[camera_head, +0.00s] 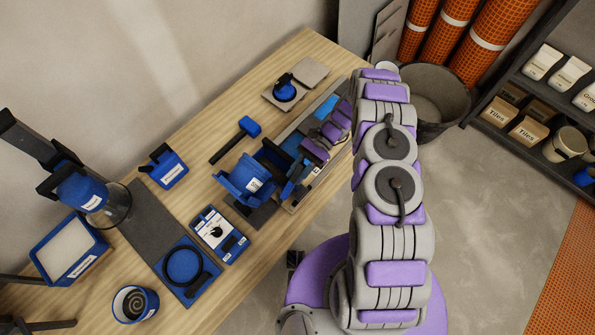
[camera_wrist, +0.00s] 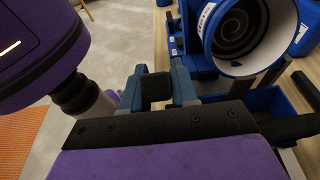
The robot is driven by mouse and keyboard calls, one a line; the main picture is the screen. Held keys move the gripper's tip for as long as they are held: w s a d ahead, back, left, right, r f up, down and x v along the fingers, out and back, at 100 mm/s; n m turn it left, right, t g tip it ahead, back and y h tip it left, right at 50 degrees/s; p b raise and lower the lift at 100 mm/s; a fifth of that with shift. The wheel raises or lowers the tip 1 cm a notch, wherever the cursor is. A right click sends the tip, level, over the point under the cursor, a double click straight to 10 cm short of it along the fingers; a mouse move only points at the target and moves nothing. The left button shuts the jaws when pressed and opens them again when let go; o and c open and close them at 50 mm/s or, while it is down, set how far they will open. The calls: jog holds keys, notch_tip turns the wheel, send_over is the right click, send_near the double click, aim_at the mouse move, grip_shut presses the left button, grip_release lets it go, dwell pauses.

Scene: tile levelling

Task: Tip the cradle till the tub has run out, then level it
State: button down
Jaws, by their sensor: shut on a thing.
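The blue cradle (camera_head: 238,186) stands near the table's front edge, with a white label on its side. In the wrist view the tub (camera_wrist: 245,30) shows at the upper right as a round blue vessel with a pale inner wall and a dark spiral inside. Its mouth faces the camera, so it looks tilted; I cannot tell how much is in it. My gripper (camera_wrist: 158,88) is shut on a black handle piece (camera_wrist: 155,92) beside the tub. In the head view my gripper (camera_head: 292,181) is small and partly hidden at the cradle's right side.
A blue-headed mallet (camera_head: 236,139), a suction lifter (camera_head: 285,89) and a blue caddy (camera_head: 165,168) lie behind on the table. A round blue pot (camera_head: 135,304), a tray (camera_head: 70,250) and a clear jar (camera_head: 112,207) stand left. A dark bucket (camera_head: 433,100) stands on the floor.

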jog(key=shift+w+f, duration=0.1)
jog(key=shift+w, duration=0.05)
jog(key=c, duration=1.1)
grip_release()
jog(key=shift+w+f, duration=0.1)
jog(key=shift+w, duration=0.05)
jog(key=shift+o, duration=0.7)
jog(key=shift+d, duration=0.1)
jog(key=v, duration=0.7)
jog(key=shift+p, duration=0.3)
jog(key=shift+w, duration=0.1)
